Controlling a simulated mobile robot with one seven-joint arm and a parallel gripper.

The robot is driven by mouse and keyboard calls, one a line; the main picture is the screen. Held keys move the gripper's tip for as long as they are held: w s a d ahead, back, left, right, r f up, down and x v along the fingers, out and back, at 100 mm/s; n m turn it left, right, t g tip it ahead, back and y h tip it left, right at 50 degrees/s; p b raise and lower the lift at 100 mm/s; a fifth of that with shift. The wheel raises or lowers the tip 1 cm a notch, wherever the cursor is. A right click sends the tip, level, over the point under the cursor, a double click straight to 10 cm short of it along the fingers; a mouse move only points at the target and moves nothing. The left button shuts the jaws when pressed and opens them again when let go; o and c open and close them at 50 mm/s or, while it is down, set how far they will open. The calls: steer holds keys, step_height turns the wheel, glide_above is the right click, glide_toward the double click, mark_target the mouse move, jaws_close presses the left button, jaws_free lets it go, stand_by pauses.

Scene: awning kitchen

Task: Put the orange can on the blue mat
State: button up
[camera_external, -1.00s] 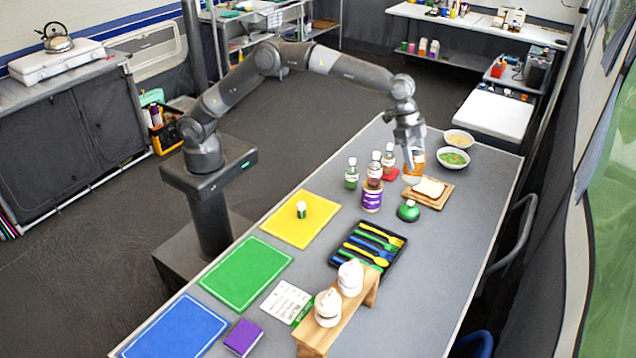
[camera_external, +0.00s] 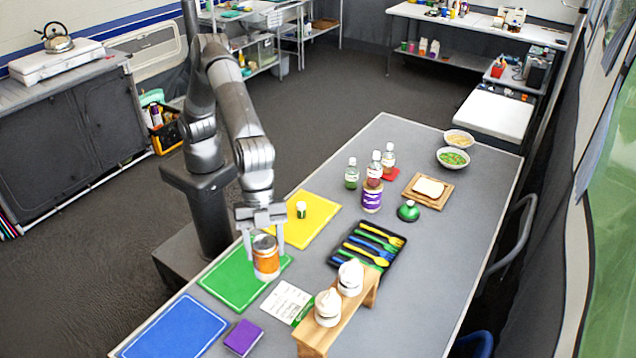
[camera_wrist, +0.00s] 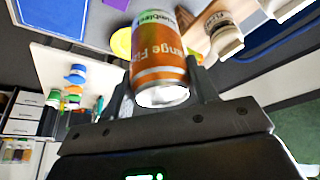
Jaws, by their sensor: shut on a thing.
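The orange can (camera_external: 266,260) is held between the fingers of my gripper (camera_external: 263,238), which is shut on it. In the external view the can appears over the right part of the green mat (camera_external: 232,283); the gap beneath it is hard to judge. The wrist view shows the can (camera_wrist: 160,62) between my fingers, its orange label toward the camera. The blue mat (camera_external: 175,330) lies at the table's near left corner, empty, to the lower left of the can. A blue patch with a white border (camera_wrist: 52,14) shows at the wrist view's top left.
A purple box (camera_external: 243,338) lies right of the blue mat. A printed card (camera_external: 286,301) and a wooden stand (camera_external: 340,326) with white-topped bottles are right of the green mat. The yellow mat (camera_external: 285,233) bears a small green-and-white shaker (camera_external: 301,210). A cutlery tray (camera_external: 347,265) lies farther right.

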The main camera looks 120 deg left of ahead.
steer(key=s+d+m+g+h, duration=0.1)
steer(key=s+d+m, duration=0.2)
steer(key=s+d, duration=1)
steer(key=s+d+m+g, duration=0.1)
steer(key=s+d+m, duration=0.2)
steer(key=s+d, duration=1.05)
steer(key=s+a+f, duration=0.2)
steer(key=f, duration=0.4)
steer(key=s+a+f, duration=0.2)
steer(key=f, duration=0.4)
steer(key=shift+w+a+f, duration=0.4)
steer(key=shift+w+f, duration=1.4)
steer(key=shift+w, duration=0.05)
steer(key=shift+w+a+f, duration=0.35)
steer(key=shift+w+f, duration=1.45)
steer(key=shift+w+a+f, duration=0.4)
steer(key=shift+w+f, duration=1.4)
steer(key=shift+w, duration=0.05)
steer(key=shift+f, duration=0.15)
steer(key=o, duration=1.2)
